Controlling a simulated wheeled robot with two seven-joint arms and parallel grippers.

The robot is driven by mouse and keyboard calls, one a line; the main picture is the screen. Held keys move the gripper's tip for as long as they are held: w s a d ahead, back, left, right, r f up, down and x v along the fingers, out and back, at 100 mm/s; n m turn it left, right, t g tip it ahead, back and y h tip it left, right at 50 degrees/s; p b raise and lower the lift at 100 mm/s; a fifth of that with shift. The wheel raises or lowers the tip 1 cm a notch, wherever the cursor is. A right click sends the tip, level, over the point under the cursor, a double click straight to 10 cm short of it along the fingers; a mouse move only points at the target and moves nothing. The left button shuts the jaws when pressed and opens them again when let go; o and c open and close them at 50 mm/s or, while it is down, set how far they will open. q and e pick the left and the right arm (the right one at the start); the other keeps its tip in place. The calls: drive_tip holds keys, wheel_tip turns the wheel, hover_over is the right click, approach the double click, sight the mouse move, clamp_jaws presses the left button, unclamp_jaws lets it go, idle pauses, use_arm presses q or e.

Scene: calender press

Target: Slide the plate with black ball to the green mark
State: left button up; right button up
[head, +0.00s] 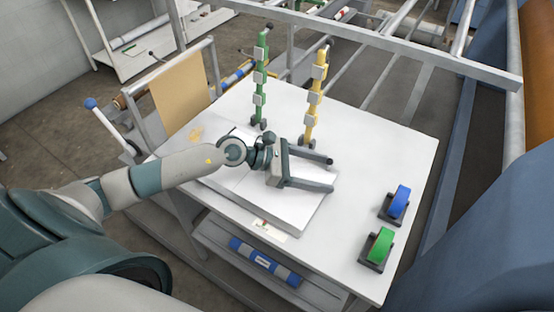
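My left gripper (331,174) is over the white table, with its two fingers apart and pointing right. Nothing shows between the fingers. Below it lies a flat white slab or stack (290,213), partly covered by my gripper and arm. A green post (260,82) and a yellow post (316,92) stand behind the gripper, each with several small pale plates along it. Dark pieces sit at the foot of both posts. My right gripper is not in view.
A small card (264,229) is at the front edge. A blue-and-grey roll (265,262) lies on the shelf below. The table's right middle is clear.

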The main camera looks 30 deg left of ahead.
use_arm(q)
drive_tip(key=b+v, duration=0.6)
drive_tip(key=v, duration=0.8)
drive_tip(key=shift+s+a+f, duration=0.1)
drive_tip(key=shift+s+a, duration=0.15)
drive_tip(key=shift+a, duration=0.05)
drive_tip(key=shift+s+a, duration=0.1)
drive_tip(key=shift+a, duration=0.1)
drive_tip(key=shift+s+a+r+b, duration=0.25)
drive_tip(key=shift+a+r+b, duration=0.05)
drive_tip(key=shift+a+r, duration=0.1)
drive_tip(key=shift+s+a+r, duration=0.15)
drive_tip(key=shift+a+r, duration=0.05)
drive_tip(key=shift+r, duration=0.05)
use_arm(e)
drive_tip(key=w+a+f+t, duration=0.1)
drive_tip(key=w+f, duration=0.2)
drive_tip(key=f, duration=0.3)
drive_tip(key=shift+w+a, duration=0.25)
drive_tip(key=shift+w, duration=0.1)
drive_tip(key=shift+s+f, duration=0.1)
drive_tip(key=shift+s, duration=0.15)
